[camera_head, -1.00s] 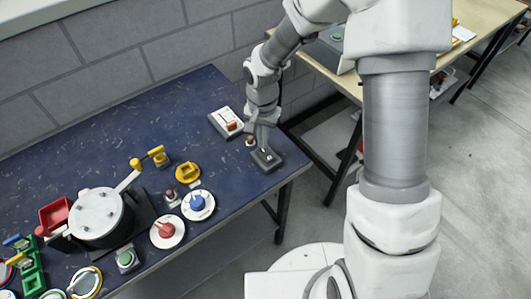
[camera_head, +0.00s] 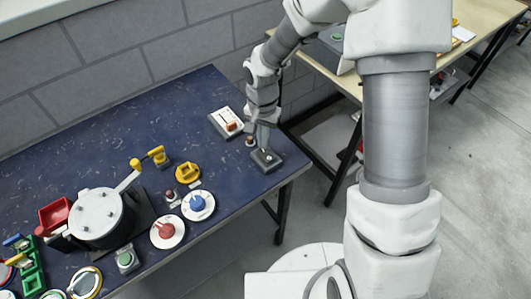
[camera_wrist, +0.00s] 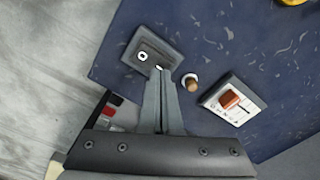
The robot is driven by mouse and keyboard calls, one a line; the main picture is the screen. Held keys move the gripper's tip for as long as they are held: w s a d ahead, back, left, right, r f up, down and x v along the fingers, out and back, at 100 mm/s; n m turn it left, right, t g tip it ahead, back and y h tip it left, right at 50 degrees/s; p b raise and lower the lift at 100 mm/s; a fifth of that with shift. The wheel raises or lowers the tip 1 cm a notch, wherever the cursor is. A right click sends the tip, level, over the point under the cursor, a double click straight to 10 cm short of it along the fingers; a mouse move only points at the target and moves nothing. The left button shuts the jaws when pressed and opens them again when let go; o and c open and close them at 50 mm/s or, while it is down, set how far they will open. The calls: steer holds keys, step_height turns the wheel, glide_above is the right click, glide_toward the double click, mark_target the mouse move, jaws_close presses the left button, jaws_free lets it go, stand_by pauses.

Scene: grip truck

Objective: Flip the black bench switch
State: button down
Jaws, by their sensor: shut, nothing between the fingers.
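The black bench switch (camera_head: 268,161) is a dark rectangular box near the right end of the blue bench. In the wrist view the black bench switch (camera_wrist: 150,43) shows a paler top plate with a white ring and a small white mark. My gripper (camera_head: 264,147) is shut and empty, pointing down at the switch. In the wrist view the tips of my gripper (camera_wrist: 160,72) reach the box's near edge beside the white mark. The tips overlap the switch in view; whether they touch it I cannot tell. The lever's position is not clear.
A grey-and-white box with an orange-red rocker (camera_head: 228,123) and a small brown knob (camera_wrist: 190,82) stand close by. The blue bench (camera_head: 110,130) holds a pot (camera_head: 100,215), a blue dial (camera_head: 198,205) and a red dial (camera_head: 167,231) to the left.

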steer(key=shift+f+b, duration=0.85)
steer(key=shift+f, duration=0.15)
stand_by(0.8)
steer(key=shift+r, duration=0.1)
steer(key=shift+r+p, duration=2.4)
steer(key=shift+r, duration=1.05)
steer(key=shift+r, duration=0.1)
steer(key=s+d+r+n+t, duration=0.2)
steer(key=s+d+r, duration=0.4)
steer(key=s+r, duration=0.3)
steer(key=s+d+r+n+t, duration=0.3)
steer(key=s+d+r, duration=0.3)
steer(key=r, duration=0.8)
steer(key=s, duration=0.3)
steer(key=shift+s+d+r+t, duration=0.25)
steer(key=shift+s+r+t, duration=0.05)
steer(key=shift+s+r, duration=0.05)
